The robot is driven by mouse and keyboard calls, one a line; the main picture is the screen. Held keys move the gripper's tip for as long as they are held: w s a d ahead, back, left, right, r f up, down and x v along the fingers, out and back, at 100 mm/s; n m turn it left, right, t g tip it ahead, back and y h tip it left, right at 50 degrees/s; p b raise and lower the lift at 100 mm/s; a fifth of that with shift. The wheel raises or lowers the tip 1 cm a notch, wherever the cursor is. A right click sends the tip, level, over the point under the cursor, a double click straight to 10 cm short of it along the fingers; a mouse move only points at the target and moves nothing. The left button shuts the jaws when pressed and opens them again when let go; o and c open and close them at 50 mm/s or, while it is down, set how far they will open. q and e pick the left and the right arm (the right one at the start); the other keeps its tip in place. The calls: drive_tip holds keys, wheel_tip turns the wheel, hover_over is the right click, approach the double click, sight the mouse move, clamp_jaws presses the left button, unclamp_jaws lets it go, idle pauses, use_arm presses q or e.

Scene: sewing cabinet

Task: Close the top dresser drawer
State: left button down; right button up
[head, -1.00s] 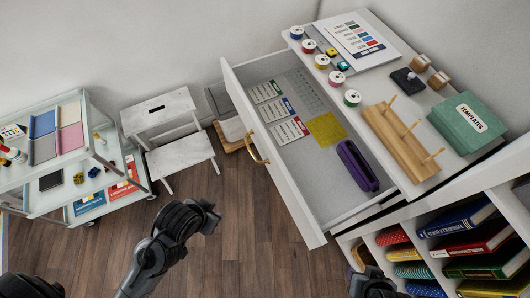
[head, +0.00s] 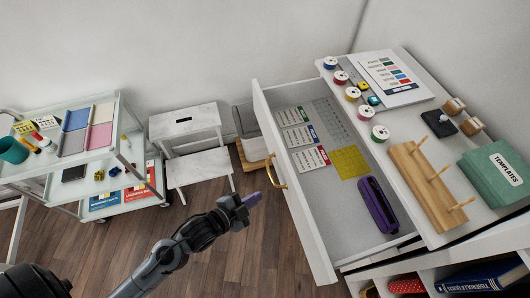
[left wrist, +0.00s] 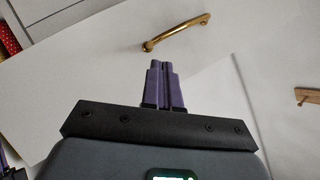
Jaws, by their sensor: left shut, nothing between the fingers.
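The top dresser drawer (head: 305,201) stands pulled out from the white dresser, with its white front panel facing left in the head view. A brass handle (head: 274,171) sits on that front and also shows in the left wrist view (left wrist: 176,32). My left gripper (head: 258,197) is shut and empty, its purple fingertips a short gap left of the drawer front, a little below the handle. In the left wrist view its fingers (left wrist: 161,64) are together, pointing at the white front near the handle's left end.
The drawer holds pattern cards (head: 300,136), a yellow grid sheet (head: 349,162) and a purple case (head: 377,205). Spools, a wooden rack (head: 427,186) and a green templates box (head: 493,172) sit on top.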

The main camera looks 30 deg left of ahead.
use_arm(q)
drive_tip(key=w+a+f+m+t+h+b, duration=0.25)
drive_tip(key=a+f+m+h+b, duration=0.35)
drive_tip(key=m, duration=0.4)
drive_tip(key=m+g+h+b, duration=0.2)
drive_tip(key=m+b, duration=0.3)
approach(273, 149)
drive_tip(key=b+x, duration=0.2)
drive_tip(key=x, duration=0.3)
drive_tip(key=shift+w+f+b, duration=0.15)
drive_tip(key=shift+w+b, duration=0.05)
drive_tip(key=shift+b, duration=0.15)
drive_tip(key=shift+w+d, duration=0.5)
drive_tip(key=shift+d, duration=0.05)
drive_tip(key=shift+w, duration=0.1)
